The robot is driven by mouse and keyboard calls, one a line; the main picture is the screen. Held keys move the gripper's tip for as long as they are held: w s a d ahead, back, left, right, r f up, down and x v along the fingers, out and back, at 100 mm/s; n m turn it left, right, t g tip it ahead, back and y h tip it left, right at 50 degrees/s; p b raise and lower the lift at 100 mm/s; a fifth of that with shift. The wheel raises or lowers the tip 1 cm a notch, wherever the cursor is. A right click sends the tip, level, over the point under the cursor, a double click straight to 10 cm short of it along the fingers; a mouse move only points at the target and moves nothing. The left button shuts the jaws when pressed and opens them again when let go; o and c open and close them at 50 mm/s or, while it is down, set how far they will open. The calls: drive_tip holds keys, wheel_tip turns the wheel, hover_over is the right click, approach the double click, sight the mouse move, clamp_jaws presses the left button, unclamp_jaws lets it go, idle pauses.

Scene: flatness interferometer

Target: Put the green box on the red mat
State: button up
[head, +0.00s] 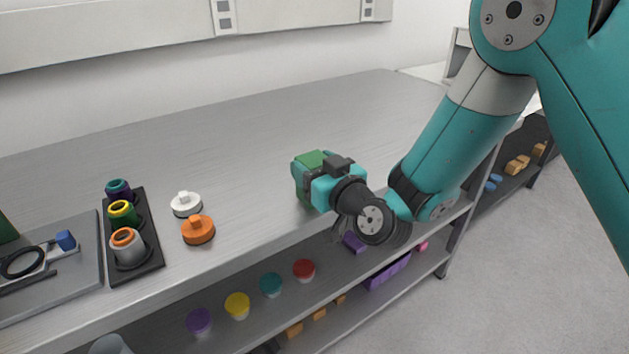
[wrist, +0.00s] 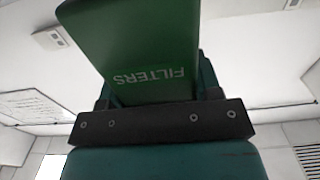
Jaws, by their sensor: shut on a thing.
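The green box (head: 312,159) is at my gripper (head: 308,178) over the front part of the grey bench, right of the middle in the head view. In the wrist view the green box (wrist: 135,50), marked "FILTERS" in upside-down lettering, stands out beyond the dark bar of my gripper (wrist: 155,92). My gripper is shut on the box and hides part of it. I cannot tell whether the box touches the bench. I see no red mat in either view.
On the bench (head: 250,150) left of my gripper are a white knob (head: 186,204), an orange knob (head: 198,229) and a black rack (head: 149,262) with coloured rings. The shelf below holds several coloured-lid cups, one red (head: 304,268). The bench behind my gripper is clear.

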drive_tip(key=shift+f, duration=0.2)
drive_tip(key=shift+f, duration=0.1)
drive_tip(key=shift+f, duration=0.15)
drive_tip(key=o, duration=1.1)
